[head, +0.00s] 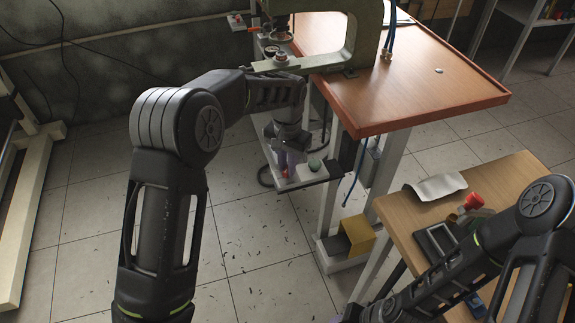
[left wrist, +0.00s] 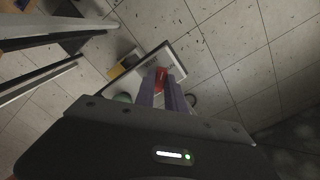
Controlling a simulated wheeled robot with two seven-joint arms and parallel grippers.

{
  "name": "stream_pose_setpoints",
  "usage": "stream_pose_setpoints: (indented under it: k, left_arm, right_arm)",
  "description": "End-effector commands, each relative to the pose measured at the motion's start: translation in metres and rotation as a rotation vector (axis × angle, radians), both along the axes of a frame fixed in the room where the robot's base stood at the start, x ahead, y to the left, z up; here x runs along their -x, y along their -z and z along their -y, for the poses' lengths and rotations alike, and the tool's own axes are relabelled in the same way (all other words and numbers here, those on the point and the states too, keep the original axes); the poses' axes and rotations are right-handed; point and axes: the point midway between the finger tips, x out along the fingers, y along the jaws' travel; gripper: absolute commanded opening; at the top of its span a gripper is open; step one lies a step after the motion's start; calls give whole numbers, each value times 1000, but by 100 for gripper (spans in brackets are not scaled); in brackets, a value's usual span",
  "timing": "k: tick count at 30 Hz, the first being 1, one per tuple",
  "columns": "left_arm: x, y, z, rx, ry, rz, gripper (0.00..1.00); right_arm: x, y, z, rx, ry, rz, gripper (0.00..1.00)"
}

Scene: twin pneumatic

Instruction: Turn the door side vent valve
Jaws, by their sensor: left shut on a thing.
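The valve's red handle (left wrist: 161,76) shows between the purple fingers of my left gripper (left wrist: 163,84) in the left wrist view. The left gripper is shut on it. In the head view the left gripper (head: 285,163) points down at a small pale plate (head: 312,179) low beside the red-topped table; the arm and fingers hide most of the valve there. A green round knob (head: 314,165) sits on the same plate, to the right of the gripper. My right arm reaches in at lower right, but its gripper is not seen.
The red-edged table (head: 440,85) carries a green press frame (head: 362,35). A lower wooden bench (head: 405,215) at right holds a red-capped item (head: 473,202) and a grey metal sheet (head: 436,187). A yellow box (head: 357,235) is by the table legs.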

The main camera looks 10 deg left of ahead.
Motion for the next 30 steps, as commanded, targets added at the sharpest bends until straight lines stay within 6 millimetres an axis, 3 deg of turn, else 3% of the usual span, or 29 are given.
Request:
stream_pose_setpoints:
  k: [18, 30]
  left_arm:
    - [-1, -1, 0, 1, -579, 3, 0]
    - [-1, -1, 0, 1, -818, 3, 0]
  right_arm:
    - [0, 0, 0, 0, 0, 0, 36]
    - [0, -2, 0, 0, 0, 0, 36]
